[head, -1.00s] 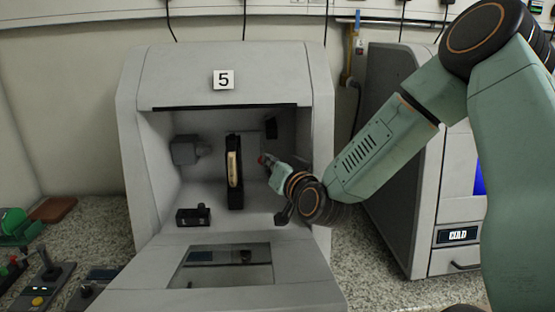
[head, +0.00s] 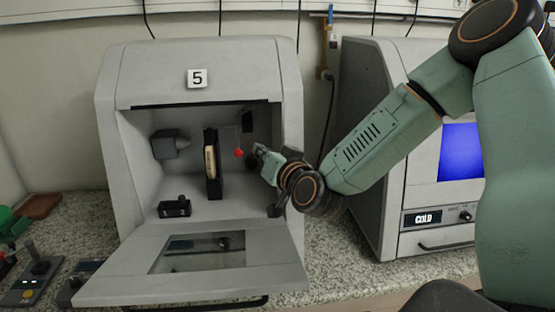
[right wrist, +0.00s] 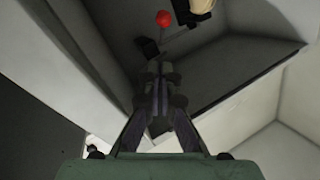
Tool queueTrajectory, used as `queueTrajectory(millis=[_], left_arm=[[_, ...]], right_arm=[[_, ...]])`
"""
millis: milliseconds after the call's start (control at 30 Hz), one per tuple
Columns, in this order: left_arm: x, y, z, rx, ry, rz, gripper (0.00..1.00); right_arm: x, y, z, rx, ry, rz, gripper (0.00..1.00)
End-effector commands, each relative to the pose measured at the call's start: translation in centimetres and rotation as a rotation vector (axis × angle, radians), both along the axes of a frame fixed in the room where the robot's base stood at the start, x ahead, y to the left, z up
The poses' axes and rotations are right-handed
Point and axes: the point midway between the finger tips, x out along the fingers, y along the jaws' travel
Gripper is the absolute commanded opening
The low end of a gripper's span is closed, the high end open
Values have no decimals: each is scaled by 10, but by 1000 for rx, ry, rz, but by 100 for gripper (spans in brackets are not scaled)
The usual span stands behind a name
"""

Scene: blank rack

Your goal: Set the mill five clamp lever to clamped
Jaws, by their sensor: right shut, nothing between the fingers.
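The mill labelled 5 (head: 197,79) stands open at the front. Inside it, the clamp lever's red knob (head: 238,153) hangs to the right of a dark upright fixture holding a pale blank (head: 210,162). The red knob also shows at the top of the right wrist view (right wrist: 163,18). I cannot tell the lever's setting. My right gripper (head: 259,152) is at the right side of the mill's opening, just right of the knob and apart from it. In the right wrist view its fingers (right wrist: 158,85) are together and empty. My left gripper is not in view.
A grey spindle (head: 170,144) and a small black block (head: 174,208) are inside the mill. Its open door (head: 200,280) slopes out in front. A second machine with a blue screen (head: 461,152) stands right. Joystick boxes (head: 35,272) lie at the left on the speckled counter.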

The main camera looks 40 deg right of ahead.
Motion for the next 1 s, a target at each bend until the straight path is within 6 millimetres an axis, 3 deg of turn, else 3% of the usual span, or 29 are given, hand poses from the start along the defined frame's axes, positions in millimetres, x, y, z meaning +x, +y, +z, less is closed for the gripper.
queueTrajectory(millis=[600,1000], left_arm=[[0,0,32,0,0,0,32],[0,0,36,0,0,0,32]], right_arm=[[-58,11,7,4,0,1,0],[-66,13,6,-1,-2,1,0]])
